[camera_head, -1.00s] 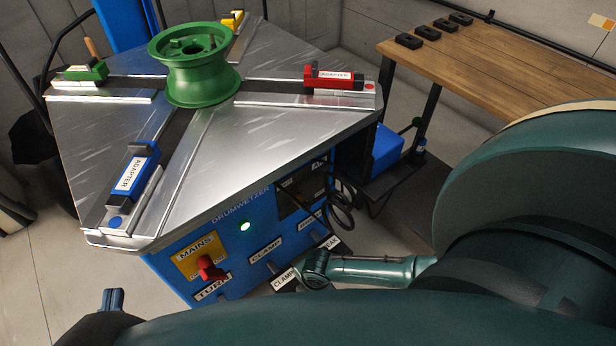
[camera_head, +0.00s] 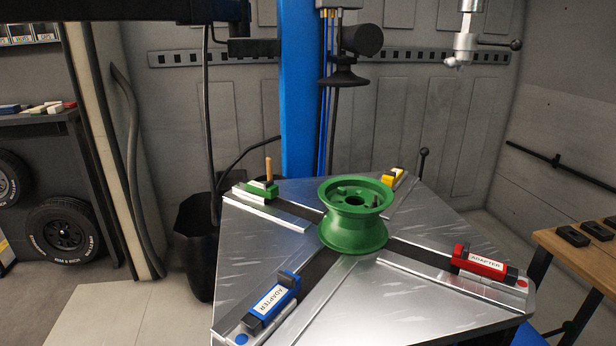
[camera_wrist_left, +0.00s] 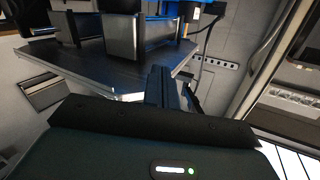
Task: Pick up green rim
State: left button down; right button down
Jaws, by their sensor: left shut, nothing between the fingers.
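The green rim (camera_head: 354,217) sits on the middle of the grey metal turntable (camera_head: 237,243) of the tyre machine. It is spool-shaped, with its open face and centre hole up. No gripper shows near it in the head view. My left gripper (camera_wrist_left: 172,88) shows in the left wrist view with its dark fingers together and nothing seen between them. The rim cannot be made out in that view. My right gripper is not in view.
Blue (camera_head: 271,299), red (camera_head: 479,262), green (camera_head: 262,189) and yellow (camera_head: 392,178) clamp blocks stand around the rim. A blue column (camera_head: 299,90) rises behind it. A mount head (camera_head: 466,35) hangs at upper right. A wooden bench (camera_head: 570,255) stands right, tyres (camera_head: 62,232) left.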

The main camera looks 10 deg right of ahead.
aim_at(353, 225)
jog(key=k+l, duration=0.65)
jog(key=k, duration=0.25)
